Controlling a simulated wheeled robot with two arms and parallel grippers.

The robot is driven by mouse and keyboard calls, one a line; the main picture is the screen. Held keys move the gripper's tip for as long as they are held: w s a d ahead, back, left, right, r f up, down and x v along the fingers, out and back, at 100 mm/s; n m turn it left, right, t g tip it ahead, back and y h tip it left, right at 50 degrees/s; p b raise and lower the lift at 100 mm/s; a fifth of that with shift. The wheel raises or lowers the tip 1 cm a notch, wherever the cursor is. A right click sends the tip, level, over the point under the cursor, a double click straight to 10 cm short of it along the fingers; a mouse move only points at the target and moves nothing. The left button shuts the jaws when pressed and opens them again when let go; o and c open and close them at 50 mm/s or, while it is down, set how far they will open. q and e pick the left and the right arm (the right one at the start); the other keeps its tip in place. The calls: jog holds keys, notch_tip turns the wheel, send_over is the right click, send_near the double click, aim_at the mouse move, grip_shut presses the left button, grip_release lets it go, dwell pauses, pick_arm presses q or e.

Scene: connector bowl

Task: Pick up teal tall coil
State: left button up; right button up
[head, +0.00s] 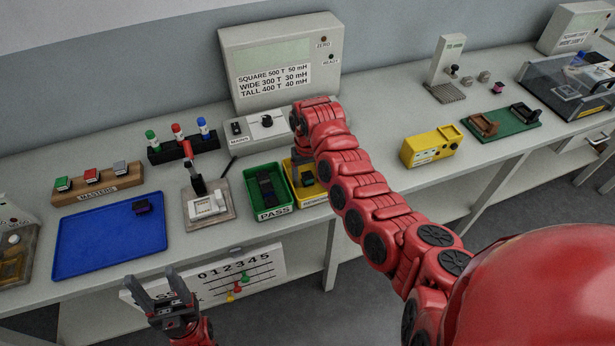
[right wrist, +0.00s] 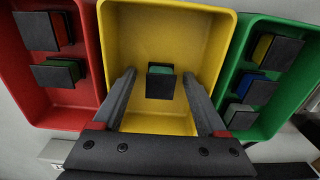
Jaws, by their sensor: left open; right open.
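A black-topped coil with a teal-green side (right wrist: 160,84) lies in the yellow bin (right wrist: 160,25) in the right wrist view. My right gripper (right wrist: 158,76) is open, with one finger on each side of this coil in the picture; I cannot tell whether they touch it. In the head view the right gripper (head: 305,172) is over the yellow bin (head: 313,195), and my arm hides much of it. My left gripper (head: 160,291) is open and empty, in front of the bench edge.
The red bin (right wrist: 65,112) holds two coils, one with a green side. The green PASS bin (head: 270,211) holds several coils. A blue tray (head: 95,245) carries a purple coil (head: 141,208). A tester (head: 282,62) stands behind the bins.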

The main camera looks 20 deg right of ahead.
grip_shut()
jog(key=shift+r, duration=0.1)
dwell(0.4)
